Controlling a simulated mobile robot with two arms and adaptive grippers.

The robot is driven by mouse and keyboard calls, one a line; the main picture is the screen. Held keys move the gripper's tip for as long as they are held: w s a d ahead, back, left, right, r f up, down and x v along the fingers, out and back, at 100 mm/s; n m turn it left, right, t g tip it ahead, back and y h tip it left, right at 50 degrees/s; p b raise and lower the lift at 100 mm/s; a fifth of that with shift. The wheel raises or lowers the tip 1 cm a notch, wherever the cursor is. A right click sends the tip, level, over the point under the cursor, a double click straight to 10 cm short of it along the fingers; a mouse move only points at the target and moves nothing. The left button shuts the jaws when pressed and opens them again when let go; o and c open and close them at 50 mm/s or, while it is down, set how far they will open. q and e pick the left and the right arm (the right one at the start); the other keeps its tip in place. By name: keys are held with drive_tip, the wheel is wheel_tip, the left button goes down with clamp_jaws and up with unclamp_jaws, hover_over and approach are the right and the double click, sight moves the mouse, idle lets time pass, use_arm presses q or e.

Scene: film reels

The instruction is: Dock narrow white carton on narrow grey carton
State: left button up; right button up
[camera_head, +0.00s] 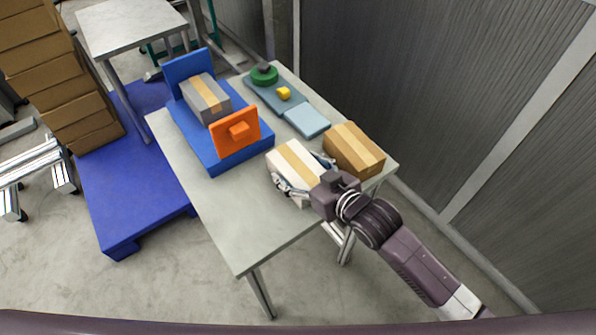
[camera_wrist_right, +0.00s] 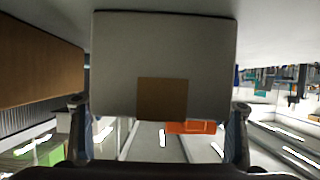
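The white carton (camera_head: 292,162), with a tan tape strip, is at the table's near right side. My right gripper (camera_head: 301,173) has its fingers on opposite sides of it. In the right wrist view its pale end face (camera_wrist_right: 165,50) fills the middle, with the fingers (camera_wrist_right: 160,105) close to both side edges; whether they press on it cannot be told. The grey carton (camera_head: 206,98), also taped, lies on the blue fixture (camera_head: 190,130), between a blue upright plate (camera_head: 190,66) and an orange plate (camera_head: 236,131). My left gripper is not in view.
A brown carton (camera_head: 354,149) stands close to the right of the white one. A light-blue pad (camera_head: 307,121), a yellow block (camera_head: 284,93) and a green round piece (camera_head: 264,76) are farther back. The table's near left part (camera_head: 240,220) is clear.

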sight(298, 165)
drive_tip(key=c, duration=1.2)
wheel_tip(298, 165, up, 20)
drive_tip(key=p, duration=0.1)
drive_tip(key=s+d+f+n+g+y, duration=0.1)
drive_tip(key=s+d, duration=0.3)
drive_tip(key=d, duration=0.2)
drive_tip(key=s+d+f+n+g+y, duration=0.1)
drive_tip(key=s+d, duration=0.3)
drive_tip(key=d, duration=0.2)
drive_tip(key=s+d+f+n+g+y, duration=0.1)
drive_tip(key=s+d, duration=0.3)
drive_tip(key=d, duration=0.3)
drive_tip(key=shift+f+n, duration=0.3)
